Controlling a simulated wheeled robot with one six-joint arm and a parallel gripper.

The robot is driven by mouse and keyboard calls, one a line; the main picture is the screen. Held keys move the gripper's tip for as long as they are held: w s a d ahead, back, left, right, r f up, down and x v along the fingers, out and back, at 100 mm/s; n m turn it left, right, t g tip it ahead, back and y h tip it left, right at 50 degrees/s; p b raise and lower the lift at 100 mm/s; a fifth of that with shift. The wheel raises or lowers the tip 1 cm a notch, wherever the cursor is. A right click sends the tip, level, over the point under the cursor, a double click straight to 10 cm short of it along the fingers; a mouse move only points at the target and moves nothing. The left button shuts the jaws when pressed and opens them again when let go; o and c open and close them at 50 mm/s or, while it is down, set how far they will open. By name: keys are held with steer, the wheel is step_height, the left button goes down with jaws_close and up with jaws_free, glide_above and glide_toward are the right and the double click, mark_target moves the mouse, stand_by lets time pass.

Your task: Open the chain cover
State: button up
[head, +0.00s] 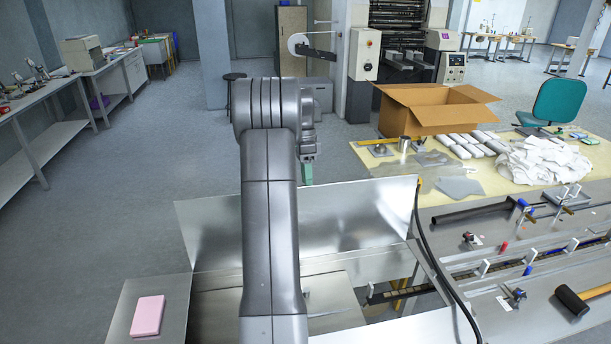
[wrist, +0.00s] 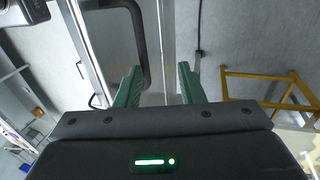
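A bright bare-metal panel (head: 340,222) stands raised and tilted across the front of the machine, behind my arm. I take it for the chain cover, but cannot tell for certain. My gripper (head: 307,172) is above its upper edge, mostly hidden behind my arm. In the wrist view my gripper (wrist: 158,86) has its two green fingers apart with nothing clearly held between them. A metal panel (wrist: 122,45) with a dark curved bar (wrist: 143,45) lies beyond the left finger. A pale metal strip shows between the fingers; I cannot tell whether they touch it.
A pink block (head: 148,316) lies on a metal plate at the lower left. An open cardboard box (head: 435,110) and white packs (head: 465,144) are on the yellow table. A black cable (head: 428,240) runs beside the panel's right end. Yellow framing (wrist: 270,88) shows right.

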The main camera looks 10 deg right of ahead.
mark_target(306, 190)
steer(key=shift+g, duration=0.3)
steer(key=x, duration=0.4)
steer(key=shift+a+f, duration=0.1)
steer(key=shift+a, duration=0.1)
steer(key=shift+w, duration=0.1)
steer(key=s+v, duration=0.1)
steer(key=v, duration=1.5)
steer(key=shift+d+r+p, duration=0.2)
steer(key=shift+r+p, duration=0.05)
steer(key=shift+p, duration=0.05)
